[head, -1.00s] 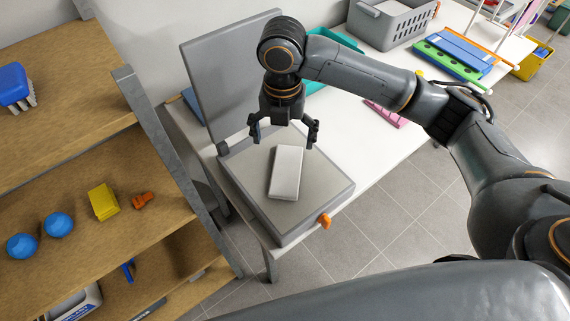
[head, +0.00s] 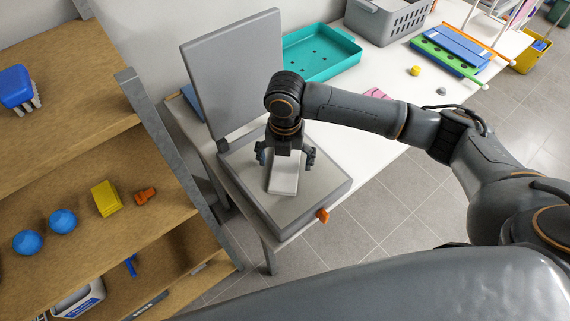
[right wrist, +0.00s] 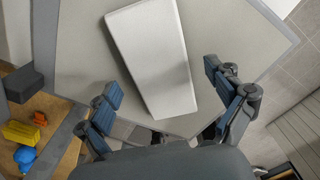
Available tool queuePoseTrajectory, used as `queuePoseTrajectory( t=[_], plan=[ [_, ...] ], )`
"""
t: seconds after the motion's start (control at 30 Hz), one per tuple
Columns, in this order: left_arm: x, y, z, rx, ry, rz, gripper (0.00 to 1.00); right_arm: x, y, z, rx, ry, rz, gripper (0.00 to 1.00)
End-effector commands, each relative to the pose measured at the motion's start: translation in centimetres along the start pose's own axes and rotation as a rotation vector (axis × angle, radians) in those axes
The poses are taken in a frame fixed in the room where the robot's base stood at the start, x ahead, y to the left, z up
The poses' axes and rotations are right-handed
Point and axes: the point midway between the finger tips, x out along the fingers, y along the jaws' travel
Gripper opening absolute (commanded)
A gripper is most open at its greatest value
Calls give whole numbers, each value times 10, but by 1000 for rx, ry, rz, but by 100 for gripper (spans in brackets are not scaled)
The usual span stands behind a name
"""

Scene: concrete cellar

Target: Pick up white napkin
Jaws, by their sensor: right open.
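The white napkin (head: 284,184) is a flat, folded oblong lying on the flat grey top of a box-like device (head: 318,190) with a raised lid (head: 236,75). My right gripper (head: 286,160) is open, pointing down over the napkin's far part, with a finger on each side; its arm hides that end. In the right wrist view the napkin (right wrist: 155,55) lies lengthwise, its near end between the two open fingers (right wrist: 165,95), and I see no finger touching it. My left gripper is not in view.
An orange knob (head: 322,215) is on the device's front. A wooden shelf (head: 80,160) with blue balls and a yellow block stands left. A teal tray (head: 322,58) and a grey basket (head: 390,22) stand farther back on the white table.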

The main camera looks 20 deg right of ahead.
Motion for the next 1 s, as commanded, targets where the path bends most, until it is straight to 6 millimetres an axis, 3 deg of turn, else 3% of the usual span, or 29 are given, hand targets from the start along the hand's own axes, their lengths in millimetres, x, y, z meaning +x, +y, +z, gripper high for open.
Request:
queuePoseTrajectory(
  t=[0.03, 0.27, 0.37, 0.73, 0.9, 1.0],
  plan=[
    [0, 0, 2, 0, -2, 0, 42, 0, 0, 0, 0, 0, 0, 86],
    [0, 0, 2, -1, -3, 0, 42, 0, 0, 0, 0, 0, 0, 39],
    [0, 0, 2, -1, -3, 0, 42, 0, 0, 0, 0, 0, 0, 30],
    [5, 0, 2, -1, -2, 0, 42, -9, 1, 1, 0, -1, 2, 29],
    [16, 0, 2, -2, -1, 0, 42, -33, 1, 0, -1, -4, 4, 29],
    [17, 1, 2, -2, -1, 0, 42, -53, -12, -15, -4, -4, 2, 29]
  ],
)
